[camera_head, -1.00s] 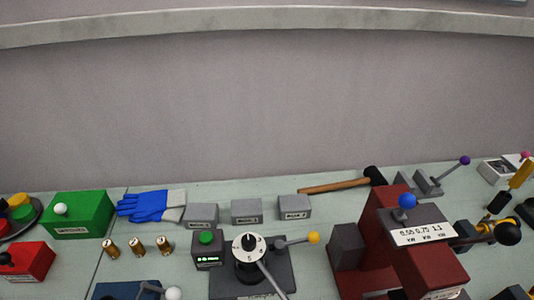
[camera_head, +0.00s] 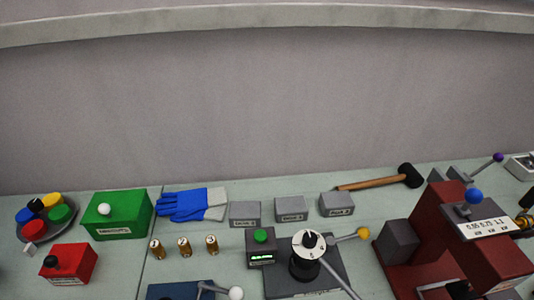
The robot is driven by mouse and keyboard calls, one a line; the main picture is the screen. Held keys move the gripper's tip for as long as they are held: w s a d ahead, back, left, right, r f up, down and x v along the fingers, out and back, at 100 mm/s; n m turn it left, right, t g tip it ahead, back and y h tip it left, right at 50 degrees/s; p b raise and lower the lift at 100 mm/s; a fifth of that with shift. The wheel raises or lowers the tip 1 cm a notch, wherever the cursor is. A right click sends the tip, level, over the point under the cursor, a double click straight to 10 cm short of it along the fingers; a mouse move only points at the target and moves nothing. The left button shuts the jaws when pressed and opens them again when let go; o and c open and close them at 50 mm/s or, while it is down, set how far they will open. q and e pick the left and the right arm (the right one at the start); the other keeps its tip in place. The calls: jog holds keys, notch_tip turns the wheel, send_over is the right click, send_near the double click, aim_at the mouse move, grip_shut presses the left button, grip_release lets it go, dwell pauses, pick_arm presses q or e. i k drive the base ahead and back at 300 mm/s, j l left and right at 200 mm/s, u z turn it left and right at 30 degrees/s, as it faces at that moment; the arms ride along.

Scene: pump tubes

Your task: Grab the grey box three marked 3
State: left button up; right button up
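Three small grey boxes stand in a row on the table behind the dial device. They are the left grey box (camera_head: 245,214), the middle grey box (camera_head: 291,209) and the right grey box (camera_head: 336,204). Each has a pale label on its front, but the lettering is too small to read, so I cannot tell which is marked 3. Neither of my grippers shows in the head view.
Blue gloves (camera_head: 190,205) and a green box (camera_head: 118,215) lie left of the grey boxes. A hammer (camera_head: 380,180) lies to their right. The dial device (camera_head: 307,262), a green-button box (camera_head: 261,249) and a dark red machine (camera_head: 440,235) stand in front.

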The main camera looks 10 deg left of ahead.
aim_at(339, 204)
jog(key=l+u, duration=0.5)
jog(key=l, duration=0.3)
jog(key=l+u, duration=0.5)
jog(key=l, duration=0.3)
jog(key=j, duration=0.7)
jog(key=j+z, duration=0.35)
jog(key=j, duration=0.15)
jog(key=j+z, duration=0.3)
jog(key=j, duration=0.25)
jog(key=j+z, duration=0.35)
jog(key=j, duration=0.2)
